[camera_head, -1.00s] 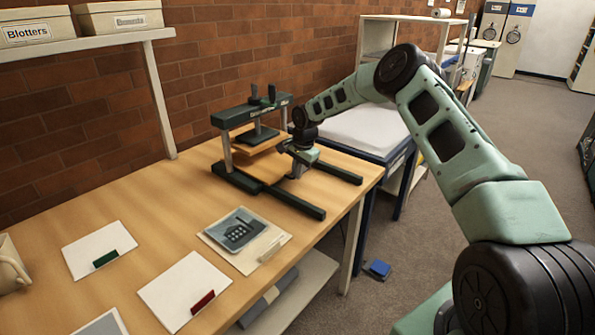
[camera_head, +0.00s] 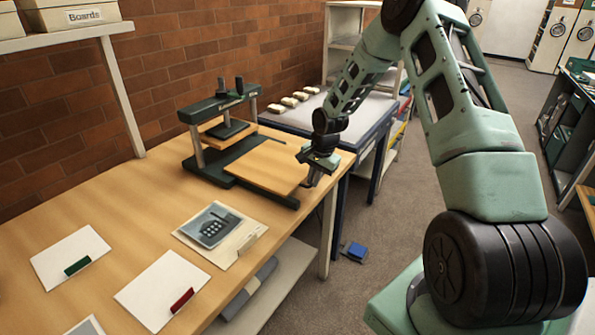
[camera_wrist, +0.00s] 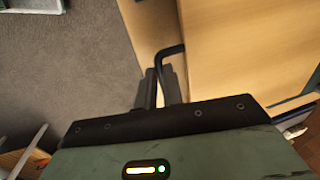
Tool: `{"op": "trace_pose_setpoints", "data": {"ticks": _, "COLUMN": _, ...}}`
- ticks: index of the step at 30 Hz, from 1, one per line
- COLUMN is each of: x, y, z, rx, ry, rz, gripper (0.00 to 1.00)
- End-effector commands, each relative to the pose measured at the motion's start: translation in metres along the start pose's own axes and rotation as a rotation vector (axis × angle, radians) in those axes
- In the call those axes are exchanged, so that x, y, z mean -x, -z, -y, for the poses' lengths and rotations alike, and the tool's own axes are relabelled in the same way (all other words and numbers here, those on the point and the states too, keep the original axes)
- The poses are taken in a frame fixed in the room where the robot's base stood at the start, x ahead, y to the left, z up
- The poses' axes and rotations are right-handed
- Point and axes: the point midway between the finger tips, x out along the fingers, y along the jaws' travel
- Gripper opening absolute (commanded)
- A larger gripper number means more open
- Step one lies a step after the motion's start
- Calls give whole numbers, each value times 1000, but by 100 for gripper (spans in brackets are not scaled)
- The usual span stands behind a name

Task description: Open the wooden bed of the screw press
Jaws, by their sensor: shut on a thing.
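The dark green screw press (camera_head: 210,110) stands at the back of the wooden table. Its wooden bed (camera_head: 265,167) is slid out along the dark rails, clear of the platen (camera_head: 228,130) and towards the table's right edge. My gripper (camera_head: 311,178) is at the bed's outer edge. In the wrist view the bed (camera_wrist: 250,50) fills the upper right, with a bent black handle (camera_wrist: 171,51) at its edge. My gripper (camera_wrist: 155,86) is shut on this handle; the grip itself is partly hidden.
A print on a card (camera_head: 215,228) and white cards (camera_head: 162,290) lie on the table (camera_head: 110,215) in front of the press. A blue-framed table (camera_head: 300,122) with several pale items stands behind. A blue pedal-like thing (camera_head: 356,251) is on the floor.

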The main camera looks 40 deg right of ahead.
Motion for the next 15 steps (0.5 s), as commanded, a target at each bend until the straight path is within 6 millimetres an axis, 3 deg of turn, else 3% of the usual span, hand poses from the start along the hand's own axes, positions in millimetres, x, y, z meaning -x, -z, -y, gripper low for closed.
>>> {"op": "trace_pose_setpoints", "data": {"ticks": 6, "x": 4, "y": 0, "z": -19, "rx": 0, "ry": 0, "rz": -1, "gripper": 0}}
{"op": "trace_pose_setpoints", "data": {"ticks": 15, "x": 5, "y": 1, "z": -21, "rx": 1, "ry": 1, "rz": -1, "gripper": 0}}
